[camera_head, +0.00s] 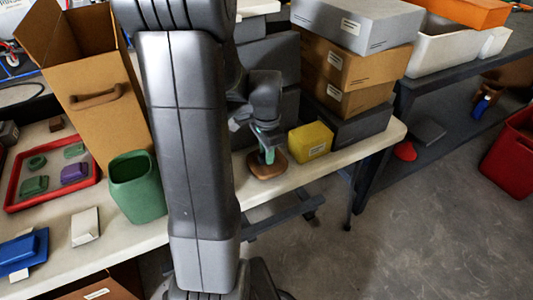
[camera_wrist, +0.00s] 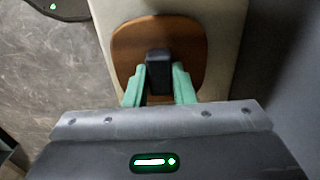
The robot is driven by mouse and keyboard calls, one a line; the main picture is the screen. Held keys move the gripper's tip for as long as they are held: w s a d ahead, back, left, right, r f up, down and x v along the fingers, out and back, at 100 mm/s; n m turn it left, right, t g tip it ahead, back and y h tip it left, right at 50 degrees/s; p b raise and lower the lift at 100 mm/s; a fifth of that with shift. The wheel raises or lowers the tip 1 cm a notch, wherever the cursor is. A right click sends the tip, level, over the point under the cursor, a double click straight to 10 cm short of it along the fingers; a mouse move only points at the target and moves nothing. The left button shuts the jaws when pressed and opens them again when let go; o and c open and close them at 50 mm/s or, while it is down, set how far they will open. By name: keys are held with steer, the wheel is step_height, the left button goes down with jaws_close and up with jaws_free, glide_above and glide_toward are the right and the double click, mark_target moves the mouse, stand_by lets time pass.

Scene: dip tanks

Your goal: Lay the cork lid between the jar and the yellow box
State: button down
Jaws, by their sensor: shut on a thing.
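The cork lid (camera_head: 267,164) is a brown rounded slab with a dark knob, near the front edge of the table. In the wrist view the lid (camera_wrist: 190,47) sits below my fingers. My gripper (camera_head: 267,152) is shut on its knob, with the green fingers (camera_wrist: 160,88) on either side. I cannot tell whether the lid touches the table. The yellow box (camera_head: 311,142) stands just right of the lid, apart from it. A green open-topped container (camera_head: 136,187), which may be the jar, stands left of my arm. My arm hides the table between this container and the lid.
Stacked grey and cardboard boxes (camera_head: 350,62) stand behind the yellow box. A red tray (camera_head: 52,196) with green and purple pieces, a white block (camera_head: 85,226) and a blue block (camera_head: 22,252) lie at left. A tall open carton (camera_head: 110,125) stands behind the green container.

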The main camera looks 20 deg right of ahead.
steer(key=shift+f, duration=0.15)
steer(key=shift+f, duration=0.1)
steer(key=c, duration=1.2)
jaws_free()
step_height(320, 180, up, 12)
steer(key=p, duration=0.2)
step_height(320, 180, down, 12)
steer(key=shift+r+b, duration=0.1)
steer(key=shift+b, duration=0.9)
steer(key=shift+r+p, duration=0.3)
steer(key=shift+r, duration=1.6)
